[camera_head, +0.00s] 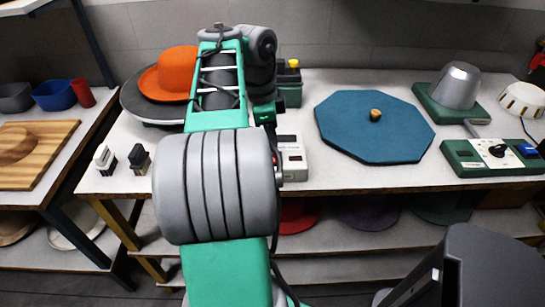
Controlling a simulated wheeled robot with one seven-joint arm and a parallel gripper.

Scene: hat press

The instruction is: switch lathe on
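No part is plainly marked as the lathe. A grey metal block (455,85) sits tilted on a green base (432,103) at the back right of the table. In front of it is a green control box (462,157) with a white panel, a black knob (497,150) and a blue part (528,150). A pale box (292,157) stands at the table's front, partly hidden by my arm. My arm reaches up the middle of the view to a dark wrist. My gripper (264,108) is mostly hidden there, well left of the control box; its fingers cannot be made out.
An orange hat (173,73) lies on a dark grey disc at left. A blue octagonal board (365,128) with a wooden knob lies mid-table. Two small stamp-like pieces (105,159) stand at the front left. A side table (70,150) holds a wooden board and bowls.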

